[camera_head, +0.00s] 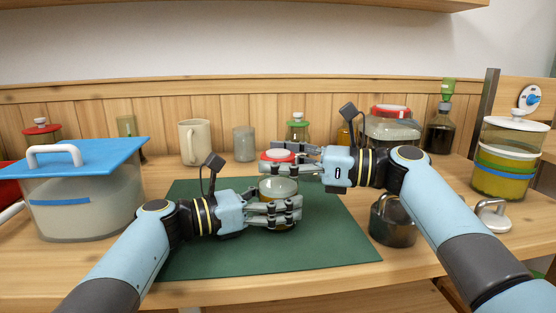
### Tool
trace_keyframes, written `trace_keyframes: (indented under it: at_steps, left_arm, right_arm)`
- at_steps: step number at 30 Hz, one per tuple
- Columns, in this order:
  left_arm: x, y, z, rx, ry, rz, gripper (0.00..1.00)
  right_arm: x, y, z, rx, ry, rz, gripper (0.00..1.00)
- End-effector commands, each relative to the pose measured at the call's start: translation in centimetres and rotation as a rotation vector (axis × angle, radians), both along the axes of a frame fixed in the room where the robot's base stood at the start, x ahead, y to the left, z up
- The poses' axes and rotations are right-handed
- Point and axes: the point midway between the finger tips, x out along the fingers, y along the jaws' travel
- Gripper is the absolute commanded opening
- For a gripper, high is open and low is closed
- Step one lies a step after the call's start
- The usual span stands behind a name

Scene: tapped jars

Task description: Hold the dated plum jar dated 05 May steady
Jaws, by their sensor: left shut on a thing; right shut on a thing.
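A glass jar (278,187) stands upright on the dark green mat (325,245), its upper glass showing above my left fingers. No date can be read on it, so I cannot tell whether it is the 05 May plum jar. My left gripper (287,207) is shut around the jar's body from the left, hiding much of its lower part. My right gripper (285,158), above and coming from the right, is shut at a red lid with a pale top (277,155). The lid appears above the jar's rim; the fingers partly hide the space between.
A large clear container with a blue lid (75,158) stands left. A beige mug (194,142) and several jars stand behind. The mat's front is clear.

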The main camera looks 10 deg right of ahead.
Motion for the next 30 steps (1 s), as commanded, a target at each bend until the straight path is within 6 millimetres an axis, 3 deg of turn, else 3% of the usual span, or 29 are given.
trace_keyframes:
  at_steps: [5, 6, 11, 22, 30]
  left_arm:
    - [-0.1, 0.0, -0.1, 0.001, 0.000, -0.002, 0.13]
    - [-0.1, 0.0, -0.1, 0.001, 0.000, -0.002, 0.13]
    - [-0.1, 0.0, -0.1, 0.001, 0.001, -0.002, 0.13]
    - [-0.1, 0.0, -0.2, 0.000, 0.002, -0.001, 0.13]
    - [-0.1, 0.0, -0.2, 0.001, 0.003, -0.001, 0.13]
  right_arm:
    - [0.0, -0.1, -0.1, -0.002, 0.002, -0.004, 0.26]
    - [0.0, -0.1, -0.1, -0.002, 0.002, -0.004, 0.62]
    - [0.0, 0.0, -0.1, -0.002, 0.002, -0.004, 0.83]
    - [0.0, 0.0, 0.7, -0.001, -0.001, -0.004, 0.83]
    - [0.1, 0.0, 5.9, -0.003, -0.004, -0.004, 0.83]
